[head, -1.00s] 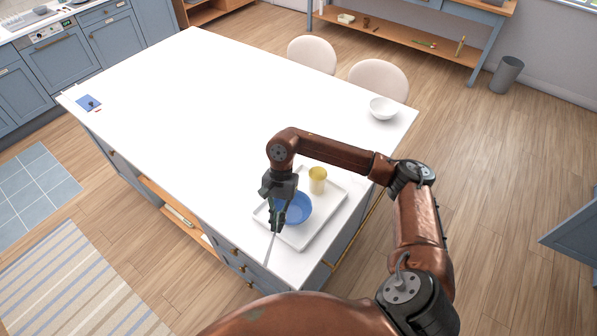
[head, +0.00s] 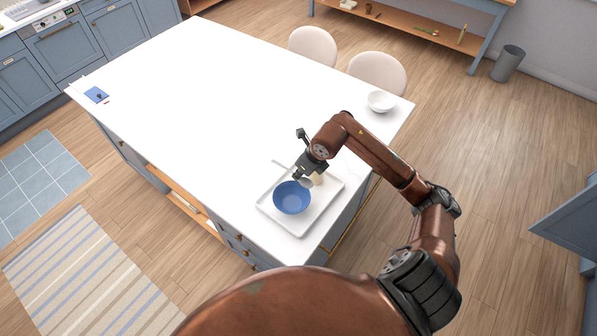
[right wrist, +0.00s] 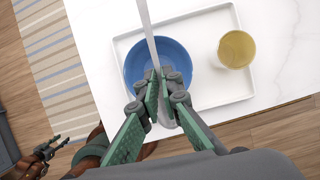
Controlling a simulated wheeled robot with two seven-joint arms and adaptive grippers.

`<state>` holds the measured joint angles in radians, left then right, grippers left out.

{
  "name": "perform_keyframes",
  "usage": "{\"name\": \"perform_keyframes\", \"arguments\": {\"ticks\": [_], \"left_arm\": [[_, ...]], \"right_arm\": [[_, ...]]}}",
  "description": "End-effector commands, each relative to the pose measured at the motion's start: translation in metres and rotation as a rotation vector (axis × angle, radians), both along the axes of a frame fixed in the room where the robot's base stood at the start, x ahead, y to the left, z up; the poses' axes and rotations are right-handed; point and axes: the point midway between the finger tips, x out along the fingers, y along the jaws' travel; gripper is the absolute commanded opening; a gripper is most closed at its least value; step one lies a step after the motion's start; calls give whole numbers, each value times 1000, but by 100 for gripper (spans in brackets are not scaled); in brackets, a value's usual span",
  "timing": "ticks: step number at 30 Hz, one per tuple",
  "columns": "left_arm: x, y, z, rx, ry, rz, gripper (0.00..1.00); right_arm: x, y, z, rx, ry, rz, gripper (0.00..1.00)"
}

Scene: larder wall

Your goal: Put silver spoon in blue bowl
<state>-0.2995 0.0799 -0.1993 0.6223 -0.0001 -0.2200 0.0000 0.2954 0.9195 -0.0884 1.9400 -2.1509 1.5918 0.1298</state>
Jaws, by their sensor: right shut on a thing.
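My right gripper (head: 299,176) is shut on the silver spoon (head: 281,163), at the far side of the blue bowl (head: 292,199) in the head view. The spoon's handle sticks out to the left and its head is partly hidden by the fingers. In the right wrist view the green-padded fingers (right wrist: 157,88) pinch the spoon (right wrist: 148,25), with its handle crossing above the blue bowl (right wrist: 180,60). The spoon looks held above the tray; its exact height cannot be told. A dark gripper, apparently my left (right wrist: 50,150), shows small at the wrist view's lower left.
The blue bowl stands on a white tray (head: 300,232) at the near corner of the white island (head: 200,110). A yellow cup (right wrist: 236,48) stands on the tray beside the bowl, mostly hidden in the head view. A white bowl (head: 381,102) sits at the right edge. The island's middle is clear.

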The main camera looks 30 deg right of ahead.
Motion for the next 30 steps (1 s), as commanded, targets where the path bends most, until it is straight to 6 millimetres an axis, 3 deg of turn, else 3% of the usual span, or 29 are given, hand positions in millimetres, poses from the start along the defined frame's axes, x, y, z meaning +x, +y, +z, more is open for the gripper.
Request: {"name": "perform_keyframes", "arguments": {"ticks": [5, 18, 27, 30], "left_arm": [[-10, -1, -8, 0, 13, 1, 40], [-2, -1, -29, -1, 4, -1, 40], [-1, -1, -29, -2, 2, -1, 40], [-1, -1, -29, -2, 2, -1, 40]], "right_arm": [[0, 0, -13, 1, 1, -1, 0], [0, 0, -58, 1, 2, 1, 0], [0, 0, -59, 0, 1, 2, 0], [0, 0, -59, 0, 1, 2, 11]]}}
